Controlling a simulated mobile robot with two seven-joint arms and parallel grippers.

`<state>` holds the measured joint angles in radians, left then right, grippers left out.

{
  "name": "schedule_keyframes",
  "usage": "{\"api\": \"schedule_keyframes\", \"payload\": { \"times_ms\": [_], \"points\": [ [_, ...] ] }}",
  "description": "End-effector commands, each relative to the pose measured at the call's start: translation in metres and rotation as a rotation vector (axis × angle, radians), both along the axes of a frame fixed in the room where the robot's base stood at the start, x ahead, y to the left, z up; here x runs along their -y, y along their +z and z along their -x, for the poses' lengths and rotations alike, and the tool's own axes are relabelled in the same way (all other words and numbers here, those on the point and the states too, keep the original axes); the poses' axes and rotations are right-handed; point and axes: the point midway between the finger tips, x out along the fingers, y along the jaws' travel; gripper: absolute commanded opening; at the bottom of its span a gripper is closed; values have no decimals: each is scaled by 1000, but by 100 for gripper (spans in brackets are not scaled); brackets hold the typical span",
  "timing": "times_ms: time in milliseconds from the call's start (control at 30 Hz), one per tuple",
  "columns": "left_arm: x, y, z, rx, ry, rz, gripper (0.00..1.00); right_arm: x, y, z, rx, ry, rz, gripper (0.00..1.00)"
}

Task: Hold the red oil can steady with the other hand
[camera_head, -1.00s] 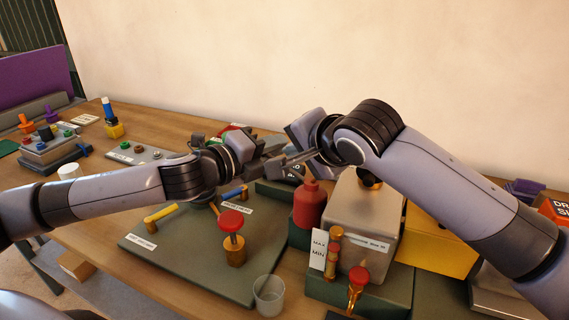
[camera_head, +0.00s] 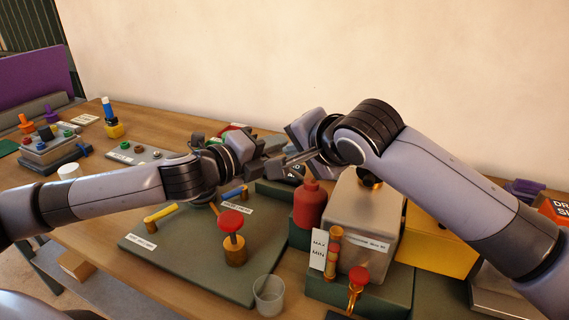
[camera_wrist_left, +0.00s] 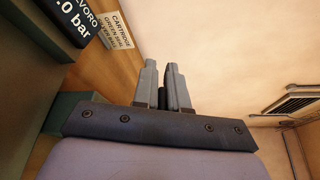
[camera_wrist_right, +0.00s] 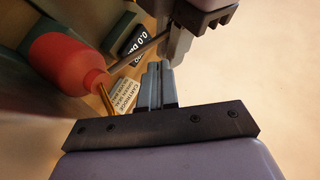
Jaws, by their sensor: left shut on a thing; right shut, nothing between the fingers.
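The red oil can (camera_head: 309,208) stands upright at the left side of the grey box. In the right wrist view the red can (camera_wrist_right: 62,66) is at the left, with its brass spout (camera_wrist_right: 108,100) beside my right fingers. My right gripper (camera_wrist_right: 159,66) is shut and empty, apart from the can's red body. My left gripper (camera_head: 278,166) is shut on a thin grey rod (camera_wrist_right: 150,47), above and behind the can. In the left wrist view my left fingers (camera_wrist_left: 163,70) have something dark between them, mostly hidden.
A grey box (camera_head: 362,222) on a green base stands right of the can, with a brass sight tube and red knob in front. A green board (camera_head: 185,275) with a red-topped plunger (camera_head: 232,238) lies left. A clear cup (camera_head: 268,295) is in front.

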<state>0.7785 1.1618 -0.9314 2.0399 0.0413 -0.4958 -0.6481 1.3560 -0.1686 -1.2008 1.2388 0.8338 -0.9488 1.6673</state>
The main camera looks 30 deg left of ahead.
Motion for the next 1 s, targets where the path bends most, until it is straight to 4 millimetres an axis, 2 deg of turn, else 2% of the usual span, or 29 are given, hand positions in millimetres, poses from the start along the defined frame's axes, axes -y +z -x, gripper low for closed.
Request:
{"api": "schedule_keyframes", "payload": {
  "times_ms": [700, 1000],
  "points": [
    [1, 1, 0, 1, -3, 1, 0, 0, 0, 0, 0, 0, 0, 0],
    [1, 1, 0, 1, -3, 1, 0, -3, -8, 1, -2, 0, 0, 0]
  ]
}}
